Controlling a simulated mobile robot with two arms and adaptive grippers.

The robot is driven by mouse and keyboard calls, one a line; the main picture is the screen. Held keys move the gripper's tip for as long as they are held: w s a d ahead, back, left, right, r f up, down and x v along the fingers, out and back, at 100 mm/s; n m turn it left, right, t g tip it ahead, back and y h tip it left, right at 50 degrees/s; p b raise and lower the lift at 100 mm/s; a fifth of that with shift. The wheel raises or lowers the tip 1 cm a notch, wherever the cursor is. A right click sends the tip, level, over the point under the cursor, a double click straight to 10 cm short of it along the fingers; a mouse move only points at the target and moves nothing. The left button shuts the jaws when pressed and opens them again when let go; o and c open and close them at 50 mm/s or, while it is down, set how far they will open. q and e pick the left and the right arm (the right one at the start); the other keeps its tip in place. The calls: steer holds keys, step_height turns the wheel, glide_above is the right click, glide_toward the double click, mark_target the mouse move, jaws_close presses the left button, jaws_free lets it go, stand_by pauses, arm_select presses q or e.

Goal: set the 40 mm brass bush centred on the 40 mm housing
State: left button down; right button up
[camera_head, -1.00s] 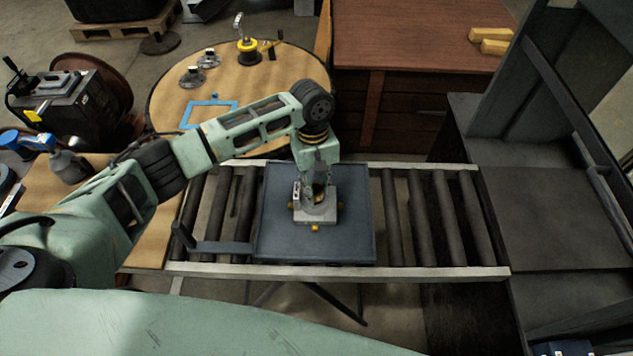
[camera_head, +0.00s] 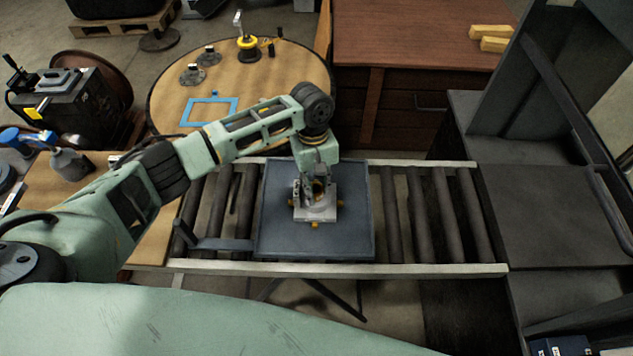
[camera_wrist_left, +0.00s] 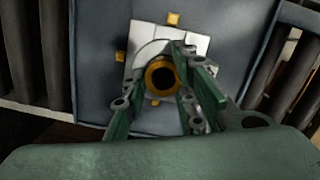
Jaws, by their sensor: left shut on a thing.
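The brass bush (camera_wrist_left: 152,78) shows as a gold ring with a dark bore in the left wrist view, between the fingers of my left gripper (camera_wrist_left: 165,92). My left gripper (camera_head: 317,189) is shut on it, pointing down. The housing (camera_head: 323,212) is a light grey block with a round boss on the tray, and it also shows in the left wrist view (camera_wrist_left: 190,40). The bush is over or at the housing's boss; I cannot tell whether it touches or is exactly centred. Fingers hide part of the bush. My right gripper is not in view.
The dark blue-grey tray (camera_head: 280,235) lies on a roller conveyor (camera_head: 425,215). Small brass pieces (camera_wrist_left: 173,18) sit around the housing. A round wooden table (camera_head: 285,85) with a blue frame (camera_head: 209,111) stands behind. The tray's right side is clear.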

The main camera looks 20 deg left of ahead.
arm_select(q)
steer(key=c, duration=1.3)
jaws_free()
steer(key=shift+c, duration=0.2)
steer(key=o, duration=0.4)
step_height(320, 180, up, 3)
steer(key=p, duration=0.3)
steer(key=shift+r+p, duration=0.2)
steer(key=shift+p, duration=0.2)
steer(key=shift+r, duration=2.85)
